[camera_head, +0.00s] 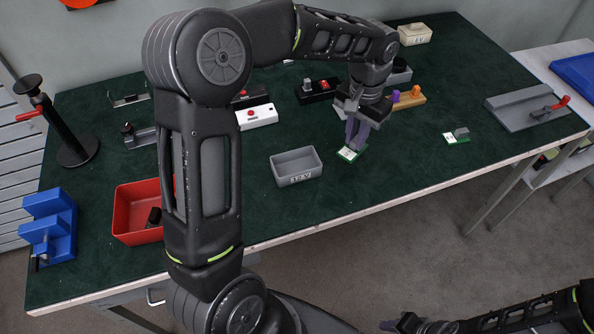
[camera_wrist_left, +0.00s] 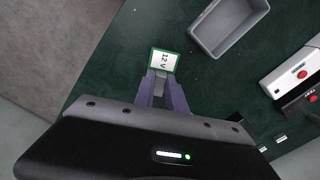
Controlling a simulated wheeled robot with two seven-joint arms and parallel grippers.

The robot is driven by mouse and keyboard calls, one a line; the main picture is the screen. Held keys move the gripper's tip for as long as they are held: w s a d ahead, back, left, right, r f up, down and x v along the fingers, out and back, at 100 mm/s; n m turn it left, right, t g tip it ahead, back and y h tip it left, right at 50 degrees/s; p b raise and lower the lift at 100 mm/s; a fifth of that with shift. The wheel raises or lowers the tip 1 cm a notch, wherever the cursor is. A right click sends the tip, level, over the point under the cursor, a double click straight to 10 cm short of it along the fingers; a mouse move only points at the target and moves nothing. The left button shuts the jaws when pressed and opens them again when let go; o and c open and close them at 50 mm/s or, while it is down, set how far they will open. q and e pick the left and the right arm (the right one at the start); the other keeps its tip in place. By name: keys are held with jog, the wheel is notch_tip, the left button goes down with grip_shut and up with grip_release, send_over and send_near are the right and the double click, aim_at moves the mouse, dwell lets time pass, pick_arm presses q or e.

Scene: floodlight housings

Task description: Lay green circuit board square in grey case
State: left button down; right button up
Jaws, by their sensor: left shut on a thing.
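A small green circuit board (camera_head: 346,156) with a white label is in the fingers of my left gripper (camera_head: 354,138), at or just above the green mat; I cannot tell which. In the left wrist view the board (camera_wrist_left: 163,61) reads "12 V" and sticks out past the purple fingertips (camera_wrist_left: 161,88), which are shut on it. The open grey case (camera_head: 297,178) stands to the board's left, labelled on its front and empty. The case (camera_wrist_left: 228,28) also shows at upper right in the wrist view. My right gripper (camera_head: 398,324) is at the bottom edge, away from the table; its opening is unclear.
Another green board (camera_head: 457,136) with a grey block lies to the right. A red bin (camera_head: 131,211) stands left of the case. Switch boxes (camera_head: 257,117), a wooden peg block (camera_head: 409,100) and a grey plate with a red lever (camera_head: 533,107) lie around. Mat between case and board is clear.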

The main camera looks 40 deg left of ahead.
pick_arm(q)
jog(key=s+a+r+m+b, duration=0.3)
jog(key=s+a+r+m, duration=0.1)
jog(key=s+a, duration=0.5)
jog(key=shift+a+r+m, duration=0.2)
jog(key=shift+a+m, duration=0.15)
jog(key=shift+m, duration=0.55)
send_over(298, 170)
jog(key=shift+f, duration=3.15)
jog(key=shift+f, duration=0.1)
notch_tip(298, 170, down, 3)
jog(key=shift+f, duration=0.25)
